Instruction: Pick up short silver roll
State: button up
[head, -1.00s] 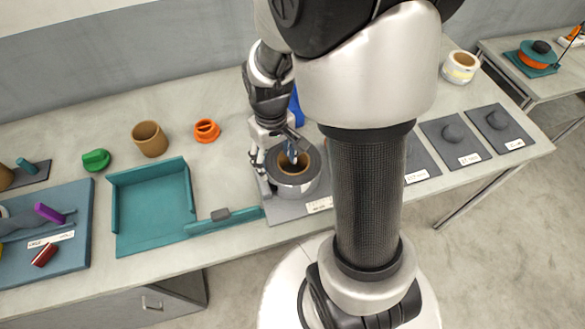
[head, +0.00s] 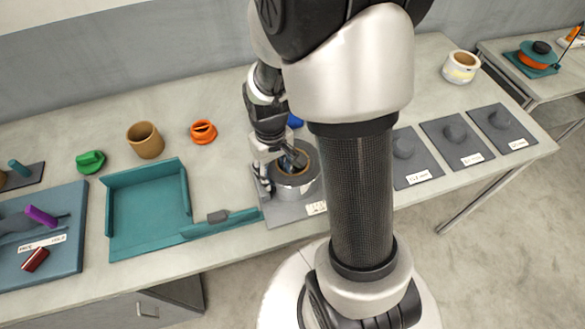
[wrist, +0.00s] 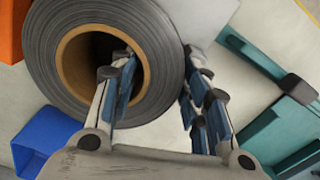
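The short silver roll (head: 299,185) stands on a grey plate at the bench's front edge, with a brown core. In the wrist view the silver roll (wrist: 165,55) fills the upper left, its round end facing me. My gripper (head: 292,162) is at the roll's top. In the wrist view my gripper (wrist: 160,85) is open. Its left finger reaches over the core opening and its right finger is outside the roll's right edge, so the roll's wall lies between them. I cannot tell whether either finger touches. My arm hides part of the area behind the roll.
A teal tray (head: 112,215) is left of the roll, with a teal bar (head: 240,222) nearby. A brown ring (head: 145,140) and an orange part (head: 204,132) stand behind. A blue object (wrist: 42,140) is close by. Grey plates with pegs (head: 455,142) lie to the right.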

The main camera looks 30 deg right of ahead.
grip_shut()
dwell(0.3)
dwell(0.3)
